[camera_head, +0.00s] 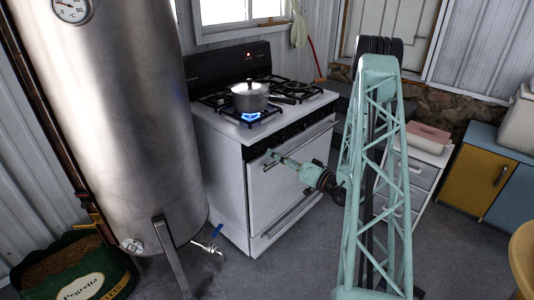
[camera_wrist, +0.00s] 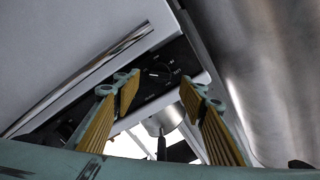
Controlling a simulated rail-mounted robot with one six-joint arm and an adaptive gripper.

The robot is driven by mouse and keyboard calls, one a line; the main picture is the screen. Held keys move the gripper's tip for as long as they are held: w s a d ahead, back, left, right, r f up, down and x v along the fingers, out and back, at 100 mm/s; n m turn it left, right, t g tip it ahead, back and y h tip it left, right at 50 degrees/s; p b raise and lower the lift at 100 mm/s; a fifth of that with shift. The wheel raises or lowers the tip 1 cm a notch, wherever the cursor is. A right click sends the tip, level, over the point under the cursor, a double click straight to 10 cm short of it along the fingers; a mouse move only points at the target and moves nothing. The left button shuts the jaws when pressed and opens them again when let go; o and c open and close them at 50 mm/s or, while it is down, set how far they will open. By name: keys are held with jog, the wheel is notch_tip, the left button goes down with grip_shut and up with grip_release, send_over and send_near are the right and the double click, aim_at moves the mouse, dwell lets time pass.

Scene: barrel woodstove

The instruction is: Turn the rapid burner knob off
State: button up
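A white stove (camera_head: 225,160) has a black front panel (camera_head: 290,131) with knobs. In the wrist view a dark round knob (camera_wrist: 158,70) with white markings shows on this panel, between and beyond my fingertips. I cannot read its label or tell its exact setting. A blue flame (camera_head: 250,116) burns on the front left burner under a lidded metal pot (camera_head: 249,97). My gripper (camera_head: 269,158) is in front of the panel's left part. In the wrist view my gripper (camera_wrist: 160,88) is open and empty, its fingers apart on either side of the knob, with no clear contact.
A large metal tank (camera_head: 130,120) stands close to the stove's left, with a blue-handled tap (camera_head: 214,232) low down. The oven door handle (camera_head: 300,155) runs below the panel. A white drawer unit (camera_head: 425,165) stands right. The floor before the stove is clear.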

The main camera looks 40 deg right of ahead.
aim_at(263, 149)
jog(key=shift+w+a+b, duration=0.15)
jog(key=shift+w+b, duration=0.1)
jog(key=shift+w, duration=1.2)
jog(key=shift+w+a+b, duration=0.15)
jog(key=shift+w+b, duration=0.05)
jog(key=shift+w, duration=1.25)
jog(key=c, duration=0.9)
